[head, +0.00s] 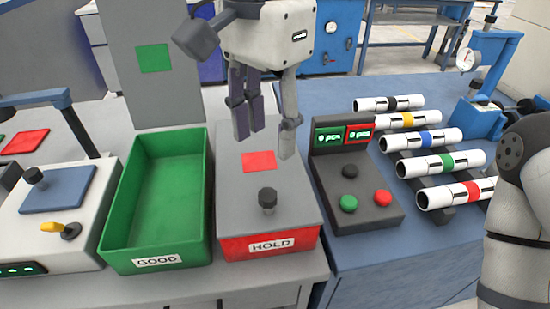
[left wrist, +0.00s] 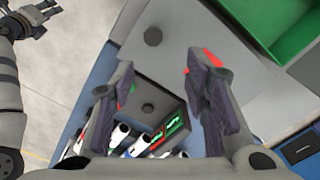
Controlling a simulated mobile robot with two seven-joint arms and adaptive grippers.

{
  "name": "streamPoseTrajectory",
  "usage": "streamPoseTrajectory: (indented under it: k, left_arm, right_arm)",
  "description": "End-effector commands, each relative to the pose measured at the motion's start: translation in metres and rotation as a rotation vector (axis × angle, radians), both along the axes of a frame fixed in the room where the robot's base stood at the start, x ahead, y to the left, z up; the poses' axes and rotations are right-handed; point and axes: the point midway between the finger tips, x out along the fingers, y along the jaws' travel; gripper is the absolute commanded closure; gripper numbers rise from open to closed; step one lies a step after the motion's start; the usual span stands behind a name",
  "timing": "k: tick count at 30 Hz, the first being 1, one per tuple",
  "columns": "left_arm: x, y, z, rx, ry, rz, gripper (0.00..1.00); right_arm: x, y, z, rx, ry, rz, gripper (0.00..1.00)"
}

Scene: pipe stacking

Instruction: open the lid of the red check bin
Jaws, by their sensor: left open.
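The red check bin (head: 268,245), labelled HOLD, stands right of the green bin in the head view. Its grey lid (head: 230,190) lies flat and closed on it, with a red square and a black knob (head: 267,199) near the front edge. In the left wrist view the knob (left wrist: 153,36) is at the top, beyond the fingertips. My left gripper (head: 265,130) is open and empty, pointing down above the rear part of the lid, behind the knob. My right gripper (left wrist: 32,18) is small at the top left of the left wrist view; its jaw state is unclear.
The open green GOOD bin (head: 155,205) is empty, directly left. A dark control box (head: 352,185) with buttons and displays stands close on the right. Several banded white pipes (head: 428,138) lie on a rack beyond it. A grey panel (head: 150,60) rises behind the green bin.

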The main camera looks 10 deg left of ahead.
Motion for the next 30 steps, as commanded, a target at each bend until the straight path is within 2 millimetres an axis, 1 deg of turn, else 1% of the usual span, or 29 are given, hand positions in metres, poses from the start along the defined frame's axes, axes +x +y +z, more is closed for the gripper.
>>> streamPoseTrajectory:
  k: [2, 4, 12, 15, 18, 20, 27, 28, 29, 30]
  left_arm:
    - [-0.002, 0.000, -0.002, 0.005, -0.002, -0.002, 0.58]
    - [-0.002, 0.000, -0.013, 0.006, -0.001, -0.003, 0.58]
    - [-0.003, 0.001, -0.083, 0.005, 0.004, -0.002, 0.58]
    - [-0.004, 0.001, -0.101, 0.004, 0.002, -0.002, 0.58]
    - [-0.003, 0.001, -0.113, 0.004, -0.001, -0.002, 0.58]
    - [-0.003, 0.000, -0.116, 0.003, -0.002, -0.001, 0.58]
    - [-0.003, 0.000, -0.118, 0.003, -0.002, -0.001, 0.58]
    - [-0.003, 0.000, -0.118, 0.003, -0.002, -0.001, 0.60]
    - [-0.003, 0.000, -0.118, 0.003, -0.002, -0.001, 0.67]
    - [-0.003, 0.000, -0.118, 0.003, -0.002, -0.001, 0.76]
  right_arm:
    - [-0.002, 0.000, 0.001, 0.000, 0.005, 0.000, 0.60]
    - [-0.003, 0.000, 0.001, 0.000, 0.007, 0.000, 0.60]
    - [-0.003, 0.000, 0.001, 0.000, 0.007, 0.000, 0.60]
    - [-0.002, 0.000, 0.001, 0.000, 0.005, 0.000, 0.60]
    - [-0.002, 0.000, 0.001, 0.000, 0.003, 0.000, 0.60]
    - [-0.001, 0.000, 0.001, 0.000, 0.002, 0.000, 0.60]
    - [-0.001, 0.000, 0.001, 0.000, 0.002, 0.000, 0.60]
    - [-0.001, 0.000, 0.001, 0.000, 0.002, 0.000, 0.60]
    - [-0.001, 0.000, 0.001, 0.000, 0.002, 0.000, 0.60]
    - [-0.001, 0.000, 0.001, 0.000, 0.002, 0.000, 0.60]
